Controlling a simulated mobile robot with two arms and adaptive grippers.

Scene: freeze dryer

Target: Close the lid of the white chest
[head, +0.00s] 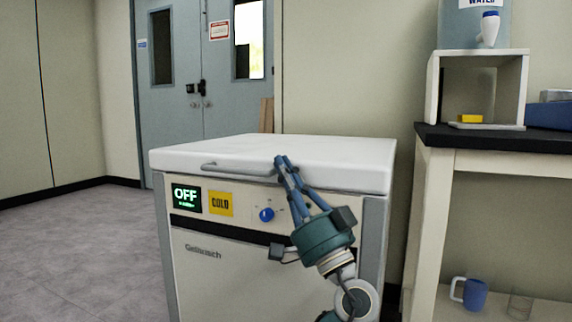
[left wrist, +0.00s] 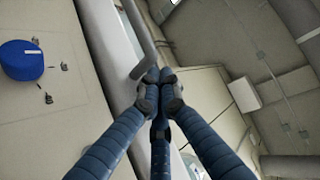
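The white chest (head: 215,268) stands in the middle of the head view. Its white lid (head: 330,152) lies flat across the top, and I see no clear gap under its front edge. A grey bar handle (head: 226,170) runs along the lid's front; it also shows in the left wrist view (left wrist: 143,38). My left gripper (head: 281,160) is at the lid's front edge, by the handle's right end. In the left wrist view its fingertips (left wrist: 160,76) are together, with nothing visible between them. Contact with the lid is unclear. My right gripper is not in view.
The chest's front panel has an "OFF" display (head: 186,198), a yellow "COLD" label (head: 220,203) and a blue knob (head: 267,214). A black-topped bench (head: 490,137) stands close on the right. Open floor (head: 70,240) lies to the left.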

